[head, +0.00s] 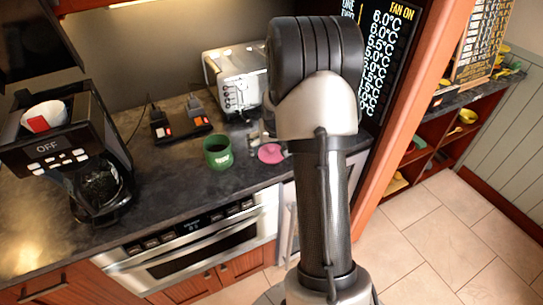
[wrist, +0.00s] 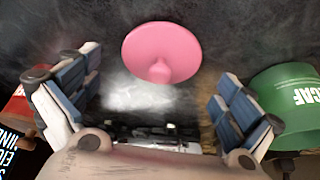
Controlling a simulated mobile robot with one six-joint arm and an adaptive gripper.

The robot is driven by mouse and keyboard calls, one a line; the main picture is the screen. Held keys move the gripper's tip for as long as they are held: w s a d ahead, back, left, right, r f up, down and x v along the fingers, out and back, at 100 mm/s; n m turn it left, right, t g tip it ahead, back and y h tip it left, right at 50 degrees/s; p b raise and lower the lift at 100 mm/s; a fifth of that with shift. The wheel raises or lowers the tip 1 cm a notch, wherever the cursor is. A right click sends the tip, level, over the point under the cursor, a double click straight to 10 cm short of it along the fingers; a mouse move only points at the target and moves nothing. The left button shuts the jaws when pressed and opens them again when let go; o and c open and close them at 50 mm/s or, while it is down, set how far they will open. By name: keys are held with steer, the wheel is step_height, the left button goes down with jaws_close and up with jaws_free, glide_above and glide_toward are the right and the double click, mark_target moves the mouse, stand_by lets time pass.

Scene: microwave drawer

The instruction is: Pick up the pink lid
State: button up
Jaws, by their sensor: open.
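The pink lid (head: 271,153) lies on the dark countertop to the right of a green mug (head: 218,152). In the wrist view the round pink lid (wrist: 161,52), with a small knob, is near the top centre, beyond the fingertips and between their lines. My gripper (wrist: 155,95) is open and empty, its two fingers spread wide. The green mug (wrist: 286,100) is just right of the right finger; I cannot tell whether they touch. In the head view my arm hides most of my gripper.
A white toaster (head: 236,80) stands behind the lid and mug. A black coffee maker (head: 70,150) is at the left. The dark counter (head: 165,185) is bare left of the mug. A red object (wrist: 18,110) shows at the left in the wrist view. A microwave drawer (head: 195,245) sits below the counter.

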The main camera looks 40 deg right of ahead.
steer(key=shift+x, duration=1.05)
steer(key=shift+r, duration=0.1)
steer(key=shift+c, duration=0.6)
steer(key=c, duration=1)
steer(key=shift+r, duration=0.1)
steer(key=shift+c, duration=0.2)
